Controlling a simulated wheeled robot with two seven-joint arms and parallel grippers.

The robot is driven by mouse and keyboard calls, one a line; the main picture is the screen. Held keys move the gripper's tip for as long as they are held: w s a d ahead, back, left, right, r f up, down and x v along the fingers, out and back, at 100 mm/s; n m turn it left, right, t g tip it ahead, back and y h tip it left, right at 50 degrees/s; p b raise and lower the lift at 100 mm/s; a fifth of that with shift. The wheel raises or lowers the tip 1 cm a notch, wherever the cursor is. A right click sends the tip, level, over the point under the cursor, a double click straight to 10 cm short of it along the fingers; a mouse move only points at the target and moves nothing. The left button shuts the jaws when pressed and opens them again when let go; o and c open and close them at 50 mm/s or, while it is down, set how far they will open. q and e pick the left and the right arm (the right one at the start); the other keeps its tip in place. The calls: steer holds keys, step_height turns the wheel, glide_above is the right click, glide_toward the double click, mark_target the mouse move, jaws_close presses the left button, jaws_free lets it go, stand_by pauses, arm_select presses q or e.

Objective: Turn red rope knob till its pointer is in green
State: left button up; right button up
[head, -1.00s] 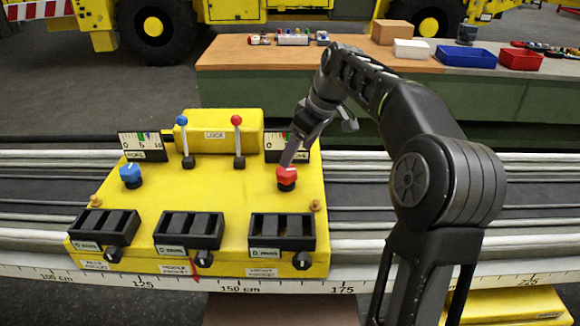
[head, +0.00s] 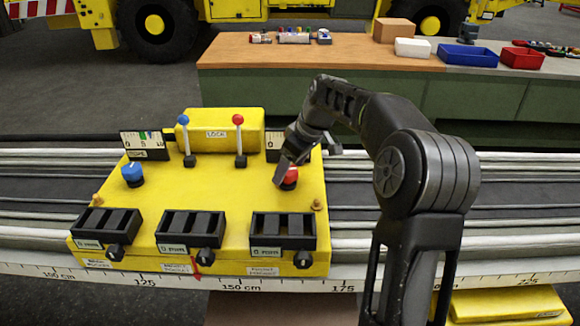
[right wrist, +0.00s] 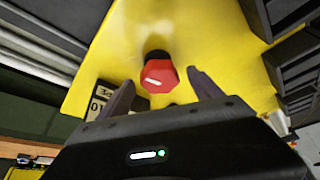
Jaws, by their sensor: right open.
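The red rope knob (head: 289,177) stands on the right of the yellow console (head: 225,205). In the right wrist view the red knob (right wrist: 160,76) has a white pointer line and lies just beyond and between the fingertips. My right gripper (head: 281,181) is open at the knob, its fingers (right wrist: 158,80) on either side; I cannot tell whether they touch it. The gauge (head: 273,143) behind the knob is mostly hidden by my right gripper, so its pointer and green band cannot be read. My left gripper is not in view.
A blue knob (head: 133,174) with its own gauge (head: 146,144) is at the left. A blue-tipped lever (head: 186,140) and a red-tipped lever (head: 239,140) stand by the LOCK block (head: 216,132). Black pocket trays (head: 190,230) line the front. A workbench (head: 320,55) stands behind.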

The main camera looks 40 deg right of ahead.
steer(key=shift+f, duration=0.25)
steer(key=shift+c, duration=0.2)
steer(key=c, duration=1.3)
steer(key=shift+m, duration=0.4)
